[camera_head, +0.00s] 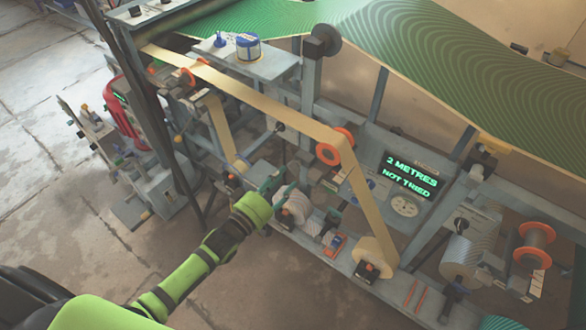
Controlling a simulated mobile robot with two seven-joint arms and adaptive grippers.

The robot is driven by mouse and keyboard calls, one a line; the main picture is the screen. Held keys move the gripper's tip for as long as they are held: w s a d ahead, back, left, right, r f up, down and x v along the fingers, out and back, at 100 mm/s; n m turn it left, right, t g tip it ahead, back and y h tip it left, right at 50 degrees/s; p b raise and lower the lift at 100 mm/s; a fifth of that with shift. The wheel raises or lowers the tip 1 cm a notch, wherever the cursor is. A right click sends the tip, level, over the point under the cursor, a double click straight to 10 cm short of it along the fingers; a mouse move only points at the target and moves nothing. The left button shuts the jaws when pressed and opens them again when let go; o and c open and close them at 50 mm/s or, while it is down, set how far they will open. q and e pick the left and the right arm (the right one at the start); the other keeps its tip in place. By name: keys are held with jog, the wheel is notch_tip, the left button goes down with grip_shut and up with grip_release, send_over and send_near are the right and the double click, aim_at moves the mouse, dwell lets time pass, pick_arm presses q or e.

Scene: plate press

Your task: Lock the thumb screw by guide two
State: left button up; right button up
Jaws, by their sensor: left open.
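My left gripper (278,187), on the green arm from the lower left, is open at the front of the machine, beside a ribbed roller (295,207). I see nothing between its fingers. A tan web (250,97) runs over an orange-flanged guide roller (335,147) and down to a lower roller (373,262) with an orange and black fitting. More orange-flanged guides (187,77) stand at the upper left. No label shows which guide is number two, and I cannot make out the thumb screw for sure. My right gripper is not in view.
A display (411,175) reads "2 METRES NOT TRIED". A blue-and-white pot (248,47) stands on an upper shelf. A wide green patterned sheet (440,70) slopes across the back. A metal drum (467,255) is at the right. The floor at the left front is clear.

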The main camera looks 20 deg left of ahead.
aim_at(292, 171)
pick_arm(q)
jog(key=x, duration=0.3)
jog(key=shift+w+d, duration=0.2)
jog(key=shift+w, duration=0.15)
jog(key=shift+w+d, duration=0.1)
jog(key=shift+w, duration=0.15)
grip_shut()
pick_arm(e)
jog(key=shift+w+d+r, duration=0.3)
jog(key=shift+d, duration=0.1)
